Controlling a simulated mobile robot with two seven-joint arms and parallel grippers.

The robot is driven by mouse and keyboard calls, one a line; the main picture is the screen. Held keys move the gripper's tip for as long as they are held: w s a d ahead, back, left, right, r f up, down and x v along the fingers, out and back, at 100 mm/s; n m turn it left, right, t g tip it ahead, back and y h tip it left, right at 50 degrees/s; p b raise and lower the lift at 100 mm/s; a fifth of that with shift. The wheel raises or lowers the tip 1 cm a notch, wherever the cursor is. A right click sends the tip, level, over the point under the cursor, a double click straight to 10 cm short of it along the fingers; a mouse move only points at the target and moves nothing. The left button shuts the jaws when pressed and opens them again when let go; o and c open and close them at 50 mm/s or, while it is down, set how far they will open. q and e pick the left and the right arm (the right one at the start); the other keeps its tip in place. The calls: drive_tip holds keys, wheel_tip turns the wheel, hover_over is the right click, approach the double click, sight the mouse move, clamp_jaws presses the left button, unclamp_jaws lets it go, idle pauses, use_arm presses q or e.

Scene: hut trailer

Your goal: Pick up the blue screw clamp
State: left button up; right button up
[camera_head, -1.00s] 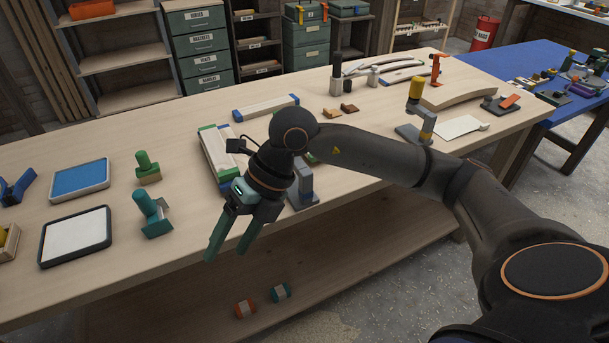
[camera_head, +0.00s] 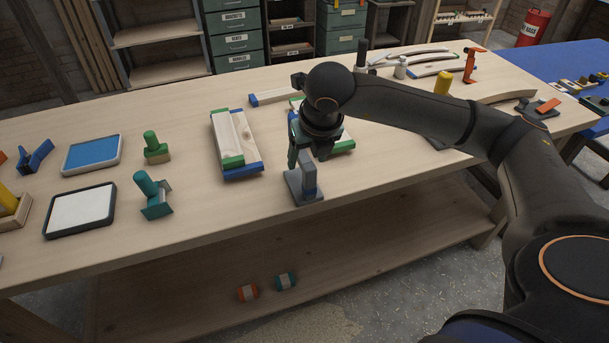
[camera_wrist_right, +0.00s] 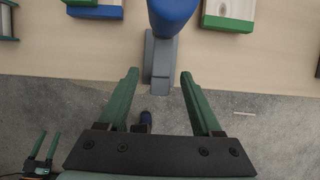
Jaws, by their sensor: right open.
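The blue screw clamp stands upright near the front edge of the wooden workbench. Its grey base (camera_head: 304,198) shows in the head view, where my gripper partly covers its upper part. In the right wrist view its rounded blue top (camera_wrist_right: 172,14) and grey base lie just ahead of my fingertips. My right gripper (camera_wrist_right: 159,75) is open, with its green fingers apart and nothing between them. In the head view my right gripper (camera_head: 305,158) hangs over the clamp. My left gripper (camera_wrist_right: 46,134) shows small in the right wrist view's lower left corner, fingers apart; it is outside the head view.
Blocks with green and blue ends (camera_head: 237,145) lie close left of the clamp. A green-handled clamp (camera_head: 150,190), a white tray (camera_head: 80,210) and a blue tray (camera_head: 92,154) stand further left. Bare bench (camera_head: 205,215) lies between. More blocks sit behind my gripper.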

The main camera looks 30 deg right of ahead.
drive_tip(key=shift+w+p+x, duration=0.15)
drive_tip(key=shift+p+x, duration=0.15)
drive_tip(key=shift+x, duration=1.4)
drive_tip(key=shift+w+p+x, duration=0.15)
drive_tip(key=shift+p+x, duration=0.15)
drive_tip(key=shift+x, duration=1.4)
drive_tip(key=shift+d+r, duration=0.15)
clamp_jaws()
drive_tip(key=shift+w+r, duration=0.1)
